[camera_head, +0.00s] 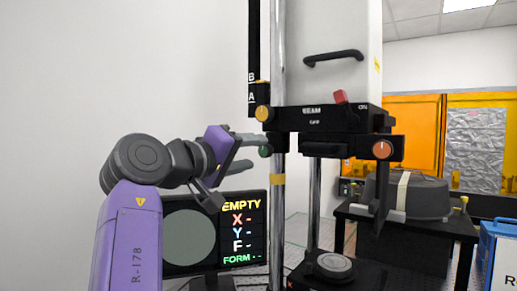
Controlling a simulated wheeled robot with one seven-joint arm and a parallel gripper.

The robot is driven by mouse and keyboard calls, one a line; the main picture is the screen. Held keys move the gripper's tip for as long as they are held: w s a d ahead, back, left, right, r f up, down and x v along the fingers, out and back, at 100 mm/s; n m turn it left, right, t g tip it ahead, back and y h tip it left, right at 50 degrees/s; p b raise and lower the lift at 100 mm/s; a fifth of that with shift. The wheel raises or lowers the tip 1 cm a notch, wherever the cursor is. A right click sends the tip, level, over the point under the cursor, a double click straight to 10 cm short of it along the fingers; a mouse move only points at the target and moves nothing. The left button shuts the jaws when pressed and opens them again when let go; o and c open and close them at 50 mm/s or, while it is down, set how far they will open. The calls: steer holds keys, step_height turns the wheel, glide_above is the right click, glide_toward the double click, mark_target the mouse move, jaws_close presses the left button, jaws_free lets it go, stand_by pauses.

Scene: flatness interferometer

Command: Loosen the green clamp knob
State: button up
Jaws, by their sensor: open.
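The green clamp knob (264,151) sits on the left side of the black carriage, beside the chrome column (278,60). It is small and partly covered by my gripper. My gripper (250,152) is purple and grey with two long fingers pointing right. It is open, with its fingertips close to the knob, one finger above it and one lower. I cannot tell whether the fingers touch the knob.
A yellow knob (262,114) is just above, and an orange knob (382,149) is to the right. A monitor (243,230) reading EMPTY stands below. A round stage (334,263) is under the head. A dark table (420,222) and blue box (497,255) are at right.

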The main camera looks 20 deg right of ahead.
mark_target(263, 151)
steer(key=shift+p+x, duration=0.35)
steer(key=shift+x, duration=1.6)
jaws_close()
